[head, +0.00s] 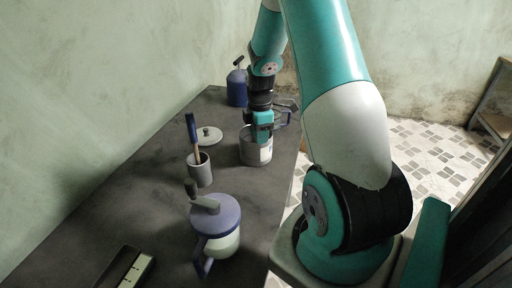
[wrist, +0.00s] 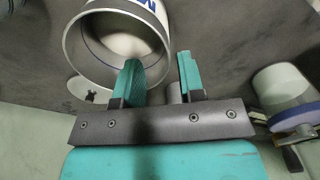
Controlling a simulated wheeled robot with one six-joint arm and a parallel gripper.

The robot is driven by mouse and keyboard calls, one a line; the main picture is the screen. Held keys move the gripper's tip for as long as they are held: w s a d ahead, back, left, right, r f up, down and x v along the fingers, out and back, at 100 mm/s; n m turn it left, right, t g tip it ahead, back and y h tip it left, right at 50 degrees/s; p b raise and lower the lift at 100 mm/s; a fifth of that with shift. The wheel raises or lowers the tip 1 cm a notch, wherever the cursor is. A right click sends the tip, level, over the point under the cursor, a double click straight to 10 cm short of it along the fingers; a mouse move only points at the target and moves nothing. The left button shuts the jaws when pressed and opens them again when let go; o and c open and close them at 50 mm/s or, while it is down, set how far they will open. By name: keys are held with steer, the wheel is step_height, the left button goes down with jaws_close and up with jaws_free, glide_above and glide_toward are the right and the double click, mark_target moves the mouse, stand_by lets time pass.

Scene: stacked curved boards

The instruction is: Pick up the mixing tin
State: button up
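The mixing tin (head: 256,156) is a grey open cylinder standing upright on the dark table, with a pale label on its side. In the wrist view its round rim (wrist: 68,50) and pale inside show at the upper left. My gripper (head: 262,128) is at the tin's top, pointing down. In the wrist view its two teal fingers (wrist: 158,64) are apart: the left one overlaps the tin's opening, the right one is outside the rim. The tin's wall appears to lie between them, with a gap visible. Contact cannot be told.
A blue-lidded jug (head: 222,240) stands at the table's front. A grey cup (head: 200,172) with a blue-handled brush (head: 192,130) and a round lid (head: 209,135) are left of the tin. A blue bottle (head: 237,90) stands behind. A dark tray (head: 122,268) lies front left.

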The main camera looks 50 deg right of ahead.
steer(key=p, duration=0.1)
glide_above(261, 165)
step_height(261, 165, down, 4)
steer(key=shift+w+f, duration=0.1)
steer(key=shift+f, duration=0.6)
steer(key=shift+d, duration=0.1)
jaws_close()
